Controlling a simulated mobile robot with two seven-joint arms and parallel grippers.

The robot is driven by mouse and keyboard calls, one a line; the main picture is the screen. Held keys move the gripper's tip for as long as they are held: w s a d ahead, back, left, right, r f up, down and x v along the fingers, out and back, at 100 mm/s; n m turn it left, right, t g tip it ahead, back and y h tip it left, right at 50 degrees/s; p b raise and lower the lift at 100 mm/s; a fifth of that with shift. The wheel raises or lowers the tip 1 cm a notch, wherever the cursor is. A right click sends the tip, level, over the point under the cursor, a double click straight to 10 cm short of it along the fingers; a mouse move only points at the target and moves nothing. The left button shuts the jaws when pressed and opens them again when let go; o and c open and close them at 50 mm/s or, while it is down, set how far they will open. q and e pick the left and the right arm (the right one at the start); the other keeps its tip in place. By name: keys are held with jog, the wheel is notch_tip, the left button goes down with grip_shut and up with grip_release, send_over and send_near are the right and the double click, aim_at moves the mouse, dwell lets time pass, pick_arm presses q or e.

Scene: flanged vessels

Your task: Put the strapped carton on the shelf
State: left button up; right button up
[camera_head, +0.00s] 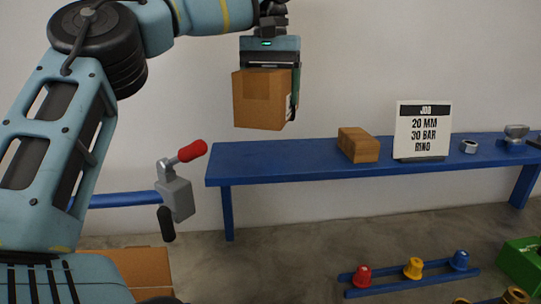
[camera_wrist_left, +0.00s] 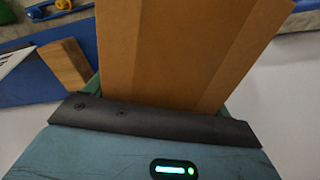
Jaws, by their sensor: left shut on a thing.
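A brown carton (camera_head: 258,100) hangs in the air above the left part of the blue shelf (camera_head: 270,170), clear of it, in the head view. My left gripper (camera_head: 268,72) is above the carton, pointing down, and is shut on it; one finger shows along its right side. In the left wrist view the carton (camera_wrist_left: 185,50) fills the middle, with a band running along its face. I cannot tell whether that band is a strap or tape. My right gripper is in neither view.
On the shelf stand a brown block-like box (camera_head: 358,145), a sign (camera_head: 422,130), a metal nut (camera_head: 469,146) and a grey fitting (camera_head: 516,134). The shelf's left end is bare. A red-handled clamp (camera_head: 177,190) stands left; a blue rack (camera_head: 410,272) with coloured caps is on the floor.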

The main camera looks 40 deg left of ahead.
pick_arm(q)
jog(key=shift+f, duration=2.95)
jog(key=shift+f, duration=0.1)
jog(key=shift+f+p, duration=0.35)
jog(key=shift+f, duration=1.4)
jog(key=shift+f, duration=0.15)
jog(key=o, duration=1.6)
jog(key=shift+f, duration=0.1)
notch_tip(320, 180, up, 12)
jog(key=shift+r+b, duration=0.15)
jog(key=shift+b, duration=0.2)
